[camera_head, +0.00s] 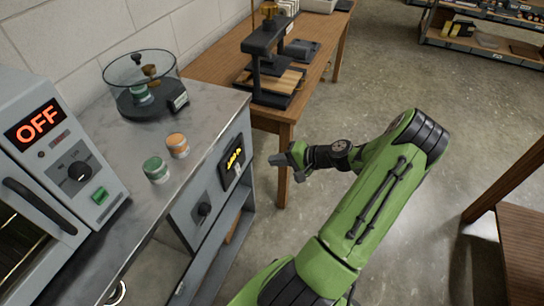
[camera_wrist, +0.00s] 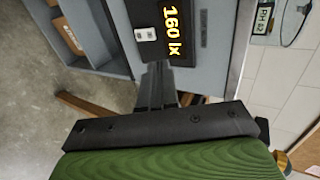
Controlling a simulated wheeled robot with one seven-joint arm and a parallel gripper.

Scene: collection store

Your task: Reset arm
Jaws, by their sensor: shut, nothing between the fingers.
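My green arm reaches in from the bottom of the head view, bends at its elbow and points left. My gripper (camera_head: 277,160) is at its end, shut and empty, beside the front of the grey metal bench (camera_head: 215,92). In the wrist view my gripper (camera_wrist: 157,72) shows with its dark fingers together, close to a dark display panel reading "160 lx" (camera_wrist: 174,30). That panel also shows on the bench front in the head view (camera_head: 232,162). I cannot tell whether the fingertips touch the panel.
On the bench stand a green-labelled jar (camera_head: 156,170), an orange-labelled jar (camera_head: 177,146) and a glass-walled round device (camera_head: 140,90). An oven reading "OFF" (camera_head: 60,150) is at left. A wooden table (camera_head: 215,62) holds a black press (camera_head: 268,60). Open floor (camera_head: 380,75) lies right of it.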

